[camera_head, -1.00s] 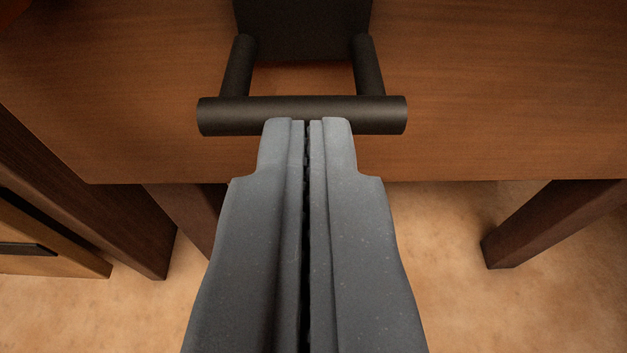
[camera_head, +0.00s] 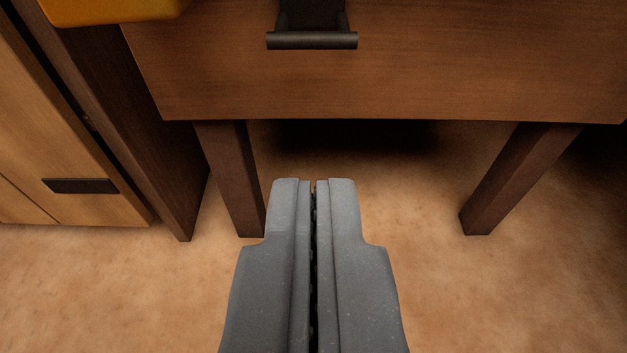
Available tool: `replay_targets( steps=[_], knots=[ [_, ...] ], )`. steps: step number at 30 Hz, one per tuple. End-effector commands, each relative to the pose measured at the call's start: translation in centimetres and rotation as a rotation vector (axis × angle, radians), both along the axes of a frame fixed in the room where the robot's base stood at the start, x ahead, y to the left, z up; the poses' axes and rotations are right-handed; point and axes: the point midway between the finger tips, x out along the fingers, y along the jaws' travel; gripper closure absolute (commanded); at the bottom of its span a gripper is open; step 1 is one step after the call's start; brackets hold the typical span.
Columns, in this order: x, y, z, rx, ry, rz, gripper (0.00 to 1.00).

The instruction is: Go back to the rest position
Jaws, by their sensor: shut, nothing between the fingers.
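My gripper (camera_head: 315,182) shows in the lower middle of the view, grey, its two fingers together with nothing between them. It is apart from the dark bar handle (camera_head: 312,41) on the wooden front (camera_head: 400,80), which lies above it in the picture. The fingertips stand out against the floor and the shadow below the wooden front.
Two dark wooden legs (camera_head: 236,180) stand under the wooden front, one left and one right. A lighter wooden cabinet (camera_head: 60,140) with a dark handle is at the left, beside a dark post (camera_head: 130,120). A yellow-orange thing (camera_head: 110,10) is cut off at the top left. Bare tan floor (camera_head: 500,290) lies in front.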

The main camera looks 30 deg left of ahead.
Motion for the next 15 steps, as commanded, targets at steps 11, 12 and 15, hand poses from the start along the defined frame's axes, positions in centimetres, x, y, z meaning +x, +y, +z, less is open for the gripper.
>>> replay_targets(
  steps=[11,12,15],
  knots=[
    [6.5,-1.5,7.0,-0.073,-0.040,-0.036,1.00],
    [7.6,-2.0,8.4,-0.089,-0.043,-0.046,1.00],
    [10.3,-3.0,12.1,-0.121,-0.054,-0.070,1.00]
  ],
)
